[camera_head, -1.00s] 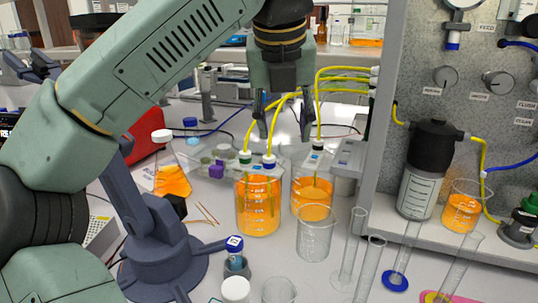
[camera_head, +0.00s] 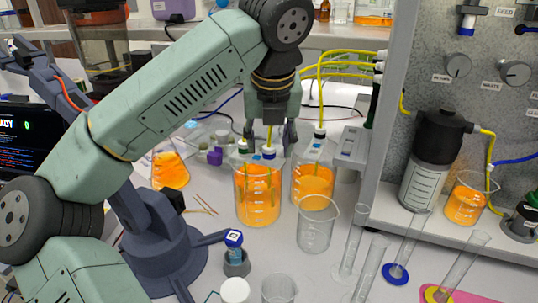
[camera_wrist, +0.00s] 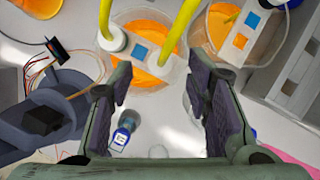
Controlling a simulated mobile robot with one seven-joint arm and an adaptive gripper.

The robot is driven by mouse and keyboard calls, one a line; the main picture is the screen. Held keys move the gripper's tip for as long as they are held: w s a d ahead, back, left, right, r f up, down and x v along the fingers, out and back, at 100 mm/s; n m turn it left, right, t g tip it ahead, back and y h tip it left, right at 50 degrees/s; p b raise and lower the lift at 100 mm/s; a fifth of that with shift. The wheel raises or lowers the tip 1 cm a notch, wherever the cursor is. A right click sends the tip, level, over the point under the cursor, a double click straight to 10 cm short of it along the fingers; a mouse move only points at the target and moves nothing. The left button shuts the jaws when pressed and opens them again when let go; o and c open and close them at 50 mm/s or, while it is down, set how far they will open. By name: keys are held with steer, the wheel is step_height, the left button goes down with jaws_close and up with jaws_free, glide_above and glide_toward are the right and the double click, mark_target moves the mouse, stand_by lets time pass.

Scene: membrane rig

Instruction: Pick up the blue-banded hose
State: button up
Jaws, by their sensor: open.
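The blue-banded hose (camera_head: 268,152) is yellow with a blue band and stands in the left beaker of orange liquid (camera_head: 257,200). A green-banded hose (camera_head: 243,147) enters the same beaker just to its left. My gripper (camera_head: 269,138) is open above this beaker, its fingers appearing either side of the blue-banded hose in the head view. In the wrist view, my gripper (camera_wrist: 158,92) is open and empty, with yellow hoses beyond its fingertips. The bands cannot be told apart there. I cannot tell whether a finger touches a hose.
A second orange beaker (camera_head: 313,185) with its own hose stands to the right. An empty beaker (camera_head: 318,228) and several glass cylinders stand in front. A small blue-capped vial (camera_head: 234,245) stands nearer. The grey rig panel (camera_head: 388,120) rises at the right.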

steer(key=shift+x, duration=0.95)
steer(key=shift+c, duration=0.2)
steer(key=c, duration=0.9)
steer(key=shift+r, duration=0.1)
steer(key=shift+r+p, duration=1.2)
steer(key=shift+r, duration=7.8)
